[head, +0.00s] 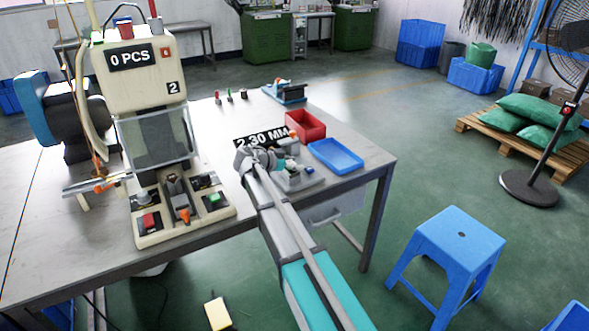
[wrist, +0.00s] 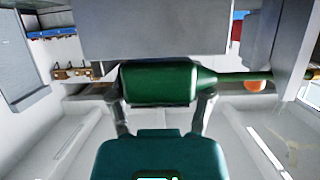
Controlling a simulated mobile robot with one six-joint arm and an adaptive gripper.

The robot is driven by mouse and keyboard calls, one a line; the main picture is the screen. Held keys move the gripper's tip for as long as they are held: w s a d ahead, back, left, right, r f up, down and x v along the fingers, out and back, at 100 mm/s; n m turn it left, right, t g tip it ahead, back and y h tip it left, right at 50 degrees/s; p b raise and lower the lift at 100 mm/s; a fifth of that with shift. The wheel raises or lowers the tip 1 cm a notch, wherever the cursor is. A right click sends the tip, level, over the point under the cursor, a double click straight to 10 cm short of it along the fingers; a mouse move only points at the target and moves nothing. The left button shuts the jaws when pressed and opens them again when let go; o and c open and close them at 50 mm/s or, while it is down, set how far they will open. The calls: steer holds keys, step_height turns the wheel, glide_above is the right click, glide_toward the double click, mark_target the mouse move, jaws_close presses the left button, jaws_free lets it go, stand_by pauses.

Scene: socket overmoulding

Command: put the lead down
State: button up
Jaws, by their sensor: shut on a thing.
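My gripper (head: 256,158) is over the right part of the bench, beside the gauge (head: 298,176) under the "2.30 MM" sign. In the wrist view its two fingers (wrist: 160,98) are shut on the lead, whose thick dark green body (wrist: 158,84) lies crosswise between them. A thinner green stretch (wrist: 240,76) of the lead runs right. A grey block hides what is just above the body in that view. The lead is too hidden by my gripper to make out in the head view. I cannot tell whether it touches anything beneath.
A red tray (head: 305,127) and a blue tray (head: 336,157) are on the bench (head: 365,172) at right. The moulding press (head: 150,75) stands at left. Small coloured pieces stand behind. A blue stool (head: 460,237) is on the floor at right.

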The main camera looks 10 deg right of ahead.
steer(key=shift+f, duration=0.15)
steer(key=shift+f, duration=0.1)
steer(key=o, duration=1.2)
steer(key=shift+o, duration=0.2)
steer(key=p+v, duration=0.5)
steer(key=v, duration=0.8)
steer(key=shift+s+a, duration=0.25)
steer(key=shift+a, duration=0.05)
